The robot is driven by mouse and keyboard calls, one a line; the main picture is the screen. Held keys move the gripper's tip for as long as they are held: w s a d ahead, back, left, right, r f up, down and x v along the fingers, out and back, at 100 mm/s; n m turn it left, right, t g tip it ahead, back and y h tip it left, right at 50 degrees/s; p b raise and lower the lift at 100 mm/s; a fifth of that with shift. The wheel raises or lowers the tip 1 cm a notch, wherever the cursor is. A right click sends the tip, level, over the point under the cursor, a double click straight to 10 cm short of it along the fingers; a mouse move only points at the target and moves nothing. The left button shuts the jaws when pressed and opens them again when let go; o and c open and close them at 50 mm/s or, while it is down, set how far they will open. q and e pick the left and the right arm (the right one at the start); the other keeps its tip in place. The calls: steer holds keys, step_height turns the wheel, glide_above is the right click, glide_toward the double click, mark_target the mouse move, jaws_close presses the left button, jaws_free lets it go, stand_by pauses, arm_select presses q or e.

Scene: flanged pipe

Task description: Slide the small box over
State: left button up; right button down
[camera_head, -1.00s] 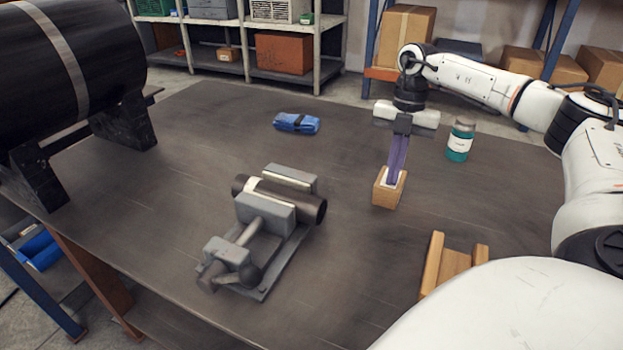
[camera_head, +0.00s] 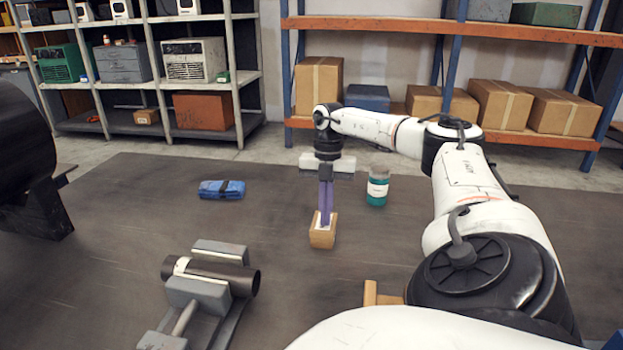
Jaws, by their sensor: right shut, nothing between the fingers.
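The small box (camera_head: 322,237) is a small tan box with a white patch on top, standing on the dark table right of the middle of the head view. My right gripper (camera_head: 325,221) points straight down with its long purple fingers shut and nothing between them. Its fingertips are at the top of the box; I cannot tell whether they touch it or reach inside. My left gripper is not in view.
A grey vise (camera_head: 198,291) holding a dark pipe (camera_head: 232,276) is at the front left. A wooden cradle (camera_head: 371,293) is partly hidden by my arm.

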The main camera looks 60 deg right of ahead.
step_height(320, 180, up, 10)
steer(key=d, duration=0.1)
steer(key=shift+w+d, duration=0.2)
steer(key=shift+d, duration=0.05)
